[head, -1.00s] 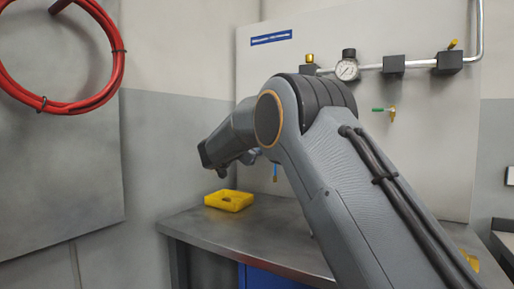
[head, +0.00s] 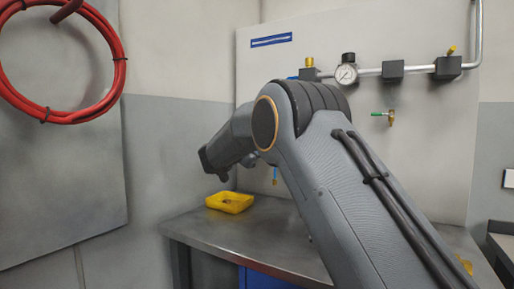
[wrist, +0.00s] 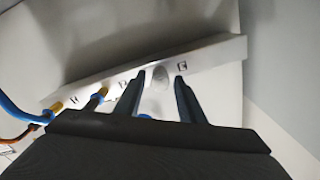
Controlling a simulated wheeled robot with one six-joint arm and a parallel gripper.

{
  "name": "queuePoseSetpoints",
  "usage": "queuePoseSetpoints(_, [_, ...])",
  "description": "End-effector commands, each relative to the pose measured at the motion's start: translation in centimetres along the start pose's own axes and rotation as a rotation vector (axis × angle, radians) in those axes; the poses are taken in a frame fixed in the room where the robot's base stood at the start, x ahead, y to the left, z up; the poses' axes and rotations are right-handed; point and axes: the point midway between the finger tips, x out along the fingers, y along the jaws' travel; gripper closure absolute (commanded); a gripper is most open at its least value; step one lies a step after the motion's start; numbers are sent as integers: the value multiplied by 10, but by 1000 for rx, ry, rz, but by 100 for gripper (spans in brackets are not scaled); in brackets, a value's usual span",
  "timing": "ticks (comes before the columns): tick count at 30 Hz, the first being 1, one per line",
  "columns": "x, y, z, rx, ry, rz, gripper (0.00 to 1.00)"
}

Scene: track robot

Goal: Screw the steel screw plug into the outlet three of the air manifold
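The air manifold (wrist: 215,53) shows in the wrist view as a pale bar running from lower left to upper right, with small dark labels along it. Two of its outlets at the left carry brass fittings (wrist: 56,107) with hoses. A rounded grey shape (wrist: 160,77) shows on the bar between my fingertips; I cannot tell whether it is an outlet or the steel screw plug. My gripper (wrist: 160,76) points at the bar with its fingers apart, and no grip on anything is visible. In the head view my arm hides the gripper and the manifold.
A yellow tray (head: 229,202) with something small and dark in it stands on the grey bench (head: 250,235). A pipe with black blocks (head: 393,70) and a gauge (head: 346,75) runs along the back panel. Blue (wrist: 17,113) and orange hoses lie left of my fingers.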

Motion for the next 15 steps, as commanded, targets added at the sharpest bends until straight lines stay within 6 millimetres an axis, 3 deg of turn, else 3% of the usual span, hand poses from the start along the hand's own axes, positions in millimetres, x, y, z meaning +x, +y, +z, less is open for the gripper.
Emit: queuePoseSetpoints(15, [0,0,-1,-108,0,0,64])
